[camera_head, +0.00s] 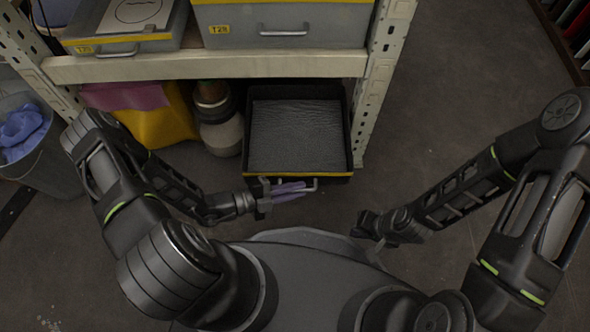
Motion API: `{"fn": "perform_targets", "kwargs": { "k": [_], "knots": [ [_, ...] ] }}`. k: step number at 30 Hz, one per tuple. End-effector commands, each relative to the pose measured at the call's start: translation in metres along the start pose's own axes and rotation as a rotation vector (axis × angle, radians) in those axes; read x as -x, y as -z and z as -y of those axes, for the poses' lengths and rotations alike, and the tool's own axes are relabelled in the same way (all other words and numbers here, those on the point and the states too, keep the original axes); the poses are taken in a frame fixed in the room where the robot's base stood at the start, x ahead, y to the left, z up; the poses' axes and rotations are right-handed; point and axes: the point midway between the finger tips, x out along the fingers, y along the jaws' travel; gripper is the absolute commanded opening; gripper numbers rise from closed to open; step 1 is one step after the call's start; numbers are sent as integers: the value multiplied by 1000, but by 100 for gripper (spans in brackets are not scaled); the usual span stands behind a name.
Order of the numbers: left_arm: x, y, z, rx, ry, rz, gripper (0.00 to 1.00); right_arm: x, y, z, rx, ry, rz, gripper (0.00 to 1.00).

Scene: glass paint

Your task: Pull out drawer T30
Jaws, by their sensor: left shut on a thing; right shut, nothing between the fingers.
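An open black drawer (347,168) with a yellow strip along its front edge sits below the shelf and sticks out toward me. Its inside is lined with a grey, wrinkled surface and looks empty. No T30 label is readable on it. My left gripper (288,190), with purple fingers, is at the front of the drawer, shut on its handle (311,184). The fingers hide part of the handle. My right gripper (362,226) is shut and empty, apart from the drawer, lower and to the right of it.
Above are a shelf beam (200,67) and a drawer labelled T28 (330,25). A white and brown container (218,125) stands close left of the open drawer, beside a yellow thing (165,122). A bin (50,165) with blue cloth stands far left. Floor at right is clear.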

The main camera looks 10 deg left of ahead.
Motion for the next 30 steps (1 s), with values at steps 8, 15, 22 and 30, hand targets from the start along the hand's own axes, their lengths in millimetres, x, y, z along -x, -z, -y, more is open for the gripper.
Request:
{"fn": "perform_targets", "kwargs": {
  "k": [8,15,22,30],
  "knots": [
    [3,6,-4,-2,2,0,0,3,0,1,0,0,2,0],
    [3,5,-4,-2,1,0,12,3,0,1,0,0,2,0],
    [3,5,-4,-2,1,0,20,3,0,1,0,0,2,0],
    [11,5,-3,-2,1,3,20,6,0,2,0,0,3,0]
  ]
}}
